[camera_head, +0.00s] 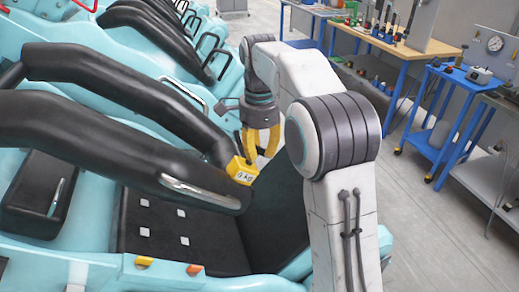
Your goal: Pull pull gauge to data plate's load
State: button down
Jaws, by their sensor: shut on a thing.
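The pull gauge (242,171) is a small yellow box with dark marks on a pale face, too small to read surely. My gripper (257,152) has yellow fingers under a grey body and points down right at the gauge. It is shut on the gauge, though the exact contact is partly hidden. I cannot pick out a data plate.
Below the bar is a black seat (180,250) with several pale squares. More teal cars with black bars stand behind. At right are a wooden-topped workbench (430,46) with tools and a blue cart (450,100). Grey floor (420,230) between is clear.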

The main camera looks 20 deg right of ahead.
jog(key=d+r+p, duration=0.2)
jog(key=r+p, duration=0.1)
jog(key=shift+r+p, duration=0.15)
jog(key=shift+p, duration=0.15)
jog(key=shift+w, duration=0.1)
jog(key=c, duration=1.5)
grip_release()
jog(key=o, duration=0.3)
jog(key=shift+d, duration=0.25)
jog(key=shift+o, duration=1.3)
jog(key=shift+a, duration=0.15)
